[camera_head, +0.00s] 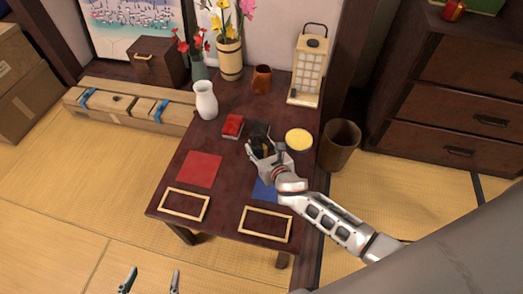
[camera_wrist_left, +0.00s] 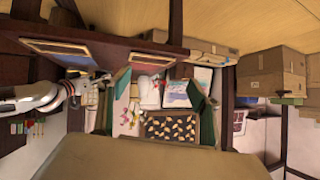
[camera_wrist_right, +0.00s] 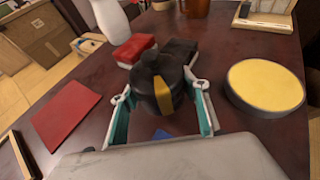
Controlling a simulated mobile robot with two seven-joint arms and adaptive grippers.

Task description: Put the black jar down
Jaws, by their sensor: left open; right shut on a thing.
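The black jar (camera_wrist_right: 152,62), dark and rounded with a knobbed lid and a yellow label, is between the fingers of my right gripper (camera_wrist_right: 160,112). My right gripper is shut on it. In the head view the jar (camera_head: 262,146) is over the dark table (camera_head: 222,205), partly hidden by the gripper (camera_head: 262,152). I cannot tell whether its base touches the table. A blue square (camera_head: 264,190) lies just in front, partly hidden by my right arm. A red square (camera_head: 200,168) lies to the left. My left gripper (camera_head: 150,281) is open and empty, in front of the table.
A red box (camera_head: 232,125) and a black box (camera_wrist_right: 180,50) sit just behind the jar. A round yellow-topped dish (camera_head: 299,139) is to its right. A white vase (camera_head: 206,101) and lantern (camera_head: 309,68) stand farther back. Two wooden frames (camera_head: 184,205) (camera_head: 265,224) lie along the front edge.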

